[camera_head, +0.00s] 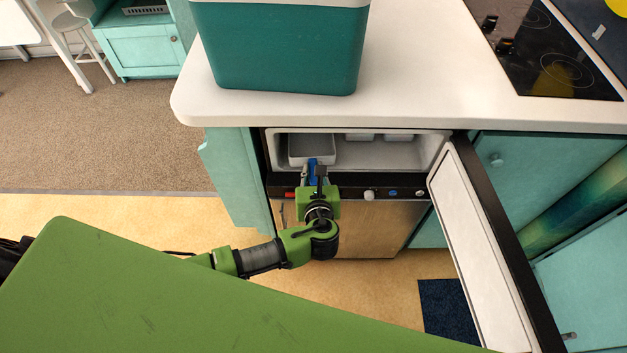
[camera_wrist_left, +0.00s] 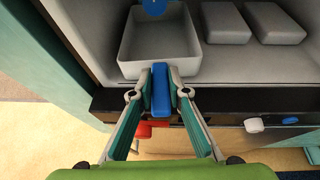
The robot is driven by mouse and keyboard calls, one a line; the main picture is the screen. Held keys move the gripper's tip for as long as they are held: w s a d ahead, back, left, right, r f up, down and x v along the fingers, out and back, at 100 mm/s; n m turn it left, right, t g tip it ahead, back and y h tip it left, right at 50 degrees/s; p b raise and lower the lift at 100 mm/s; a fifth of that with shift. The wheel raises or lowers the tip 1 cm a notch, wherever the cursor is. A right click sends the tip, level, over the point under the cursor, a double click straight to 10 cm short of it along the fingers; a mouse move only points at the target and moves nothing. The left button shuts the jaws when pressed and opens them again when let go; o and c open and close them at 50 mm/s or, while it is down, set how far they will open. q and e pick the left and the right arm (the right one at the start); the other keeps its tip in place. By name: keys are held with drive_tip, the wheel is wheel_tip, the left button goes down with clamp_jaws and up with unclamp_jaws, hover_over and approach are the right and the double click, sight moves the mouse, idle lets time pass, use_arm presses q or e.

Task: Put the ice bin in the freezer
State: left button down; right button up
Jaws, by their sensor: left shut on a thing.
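The ice bin is a pale grey open box (camera_head: 303,150) in the left part of the open freezer compartment (camera_head: 375,155). It also shows in the left wrist view (camera_wrist_left: 132,52), where its inside looks empty apart from a blue patch at its far end. A blue handle (camera_wrist_left: 160,92) sticks out from its front toward me. My left gripper (camera_head: 318,178) is in front of the freezer opening. In the left wrist view my left gripper (camera_wrist_left: 161,88) is shut on the blue handle. The freezer door (camera_head: 480,240) stands open to the right. My right gripper is not in view.
Two white blocks (camera_wrist_left: 225,22) (camera_wrist_left: 275,22) lie in the freezer to the right of the bin. A control strip with knobs (camera_head: 370,194) runs below the opening. A teal cooler (camera_head: 280,50) stands on the white counter (camera_head: 425,80) above, left of a black cooktop (camera_head: 545,55).

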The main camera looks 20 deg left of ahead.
sight(314, 152)
use_arm(q)
drive_tip(key=shift+w+a+b, duration=0.2)
drive_tip(key=shift+w+a, duration=0.25)
drive_tip(key=shift+w, duration=1.1)
drive_tip(key=shift+w+a+b, duration=0.25)
drive_tip(key=shift+w+a, duration=0.15)
drive_tip(key=shift+w, duration=1.1)
drive_tip(key=shift+w+a+b, duration=0.2)
drive_tip(key=shift+w+a, duration=0.25)
drive_tip(key=shift+w, duration=1.1)
drive_tip(key=shift+f+b, duration=0.4)
drive_tip(key=shift+f, duration=0.1)
drive_tip(key=c, duration=1.8)
unclamp_jaws()
drive_tip(key=shift+c, duration=0.2)
